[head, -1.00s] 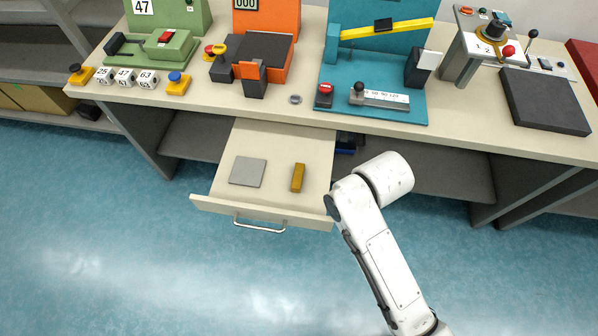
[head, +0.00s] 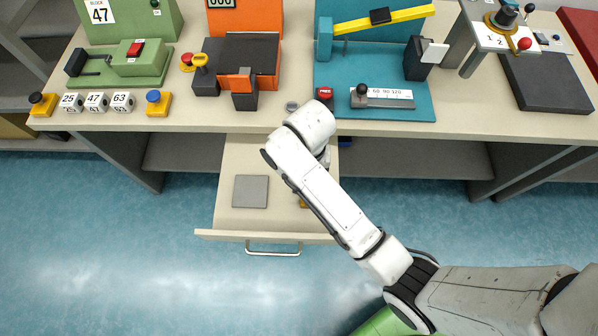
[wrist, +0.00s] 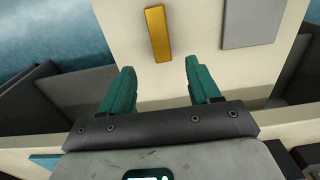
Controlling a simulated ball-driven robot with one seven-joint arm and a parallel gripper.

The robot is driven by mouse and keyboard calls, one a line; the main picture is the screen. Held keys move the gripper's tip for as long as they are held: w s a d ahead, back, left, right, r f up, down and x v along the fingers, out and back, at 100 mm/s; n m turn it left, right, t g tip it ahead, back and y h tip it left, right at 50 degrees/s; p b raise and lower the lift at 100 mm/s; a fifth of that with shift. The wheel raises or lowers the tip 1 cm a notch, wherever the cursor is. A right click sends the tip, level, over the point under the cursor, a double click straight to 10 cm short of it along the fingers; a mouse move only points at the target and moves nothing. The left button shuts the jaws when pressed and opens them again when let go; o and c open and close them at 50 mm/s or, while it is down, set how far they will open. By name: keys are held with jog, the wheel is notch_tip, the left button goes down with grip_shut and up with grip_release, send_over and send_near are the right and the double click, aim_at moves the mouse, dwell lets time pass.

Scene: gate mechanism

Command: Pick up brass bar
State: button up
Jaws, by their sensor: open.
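The brass bar (wrist: 157,33) lies flat in the open drawer (head: 232,218). In the head view my arm hides most of it, and only a small brass-coloured bit (head: 303,203) shows beside the arm. My gripper (wrist: 160,78) has two green fingers spread apart with nothing between them. In the wrist view the bar lies beyond the fingertips, roughly in line with the gap and apart from both fingers. In the head view the gripper is hidden behind my arm, over the drawer.
A grey square plate (head: 250,191) lies in the drawer, left of the bar in the head view. The workbench (head: 290,120) above the drawer carries green, orange and teal devices. The drawer handle (head: 273,249) sticks out at the front. Drawer floor around the plate is clear.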

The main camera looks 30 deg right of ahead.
notch_tip(320, 180, down, 5)
jog(key=shift+r, duration=0.2)
jog(key=f, duration=0.3)
jog(key=s+f, duration=0.1)
jog(key=shift+a+f, duration=0.2)
jog(key=shift+a, duration=0.15)
jog(key=shift+w+f, duration=0.1)
jog(key=shift+f, duration=0.5)
jog(key=shift+c, duration=0.3)
grip_shut()
